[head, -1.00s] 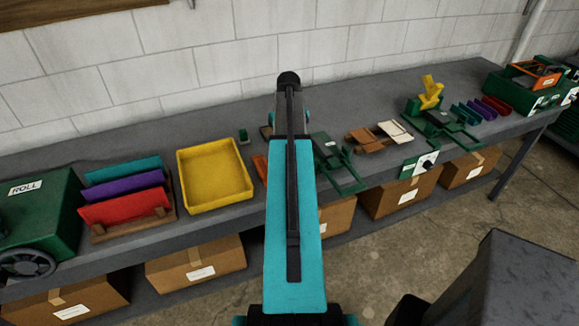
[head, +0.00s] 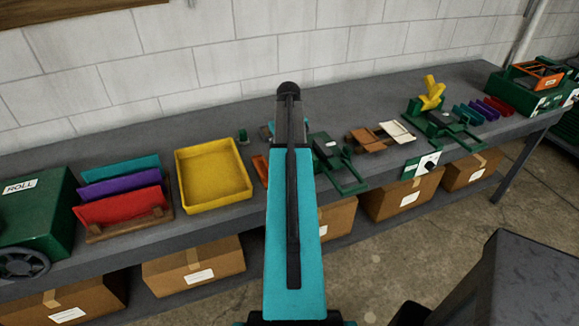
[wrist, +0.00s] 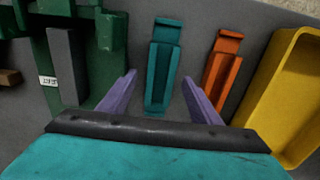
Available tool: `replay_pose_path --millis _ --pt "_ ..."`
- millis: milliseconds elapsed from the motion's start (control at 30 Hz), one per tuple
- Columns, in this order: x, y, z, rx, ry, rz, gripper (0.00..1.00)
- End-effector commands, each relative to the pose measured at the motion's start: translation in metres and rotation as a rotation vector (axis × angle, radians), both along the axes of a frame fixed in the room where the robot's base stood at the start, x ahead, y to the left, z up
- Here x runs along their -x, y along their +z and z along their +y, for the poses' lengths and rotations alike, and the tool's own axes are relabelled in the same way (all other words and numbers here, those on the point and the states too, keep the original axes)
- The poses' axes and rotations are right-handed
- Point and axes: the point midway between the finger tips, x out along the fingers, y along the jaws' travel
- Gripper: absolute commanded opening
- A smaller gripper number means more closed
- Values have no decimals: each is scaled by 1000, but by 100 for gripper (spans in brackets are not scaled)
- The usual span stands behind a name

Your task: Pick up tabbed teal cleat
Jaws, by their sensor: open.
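The tabbed teal cleat (wrist: 162,62) lies on the bench in the wrist view, long and channel-shaped with a tab at its far end. My gripper (wrist: 160,80) has two purple fingers spread apart, one on each side of the cleat's near end. Nothing is held, and I see a gap between the cleat and each finger. Whether the fingers are down at the cleat's height, I cannot tell. In the head view my arm covers the gripper and most or all of the cleat.
An orange cleat (wrist: 222,70) lies just right of the teal one in the wrist view, with a yellow tray (wrist: 257,95) beyond. A green fixture (wrist: 98,68) stands close on the left. In the head view, a rack holds teal, purple and red panels (head: 118,208).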

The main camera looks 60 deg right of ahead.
Motion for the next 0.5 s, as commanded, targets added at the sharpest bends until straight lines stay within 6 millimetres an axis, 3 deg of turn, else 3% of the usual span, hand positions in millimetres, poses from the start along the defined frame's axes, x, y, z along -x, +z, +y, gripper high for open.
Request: replay_pose_path --millis 133,500 --pt "0 -14 0 -1 0 1 58" --pt "1 -15 0 0 -1 0 58"
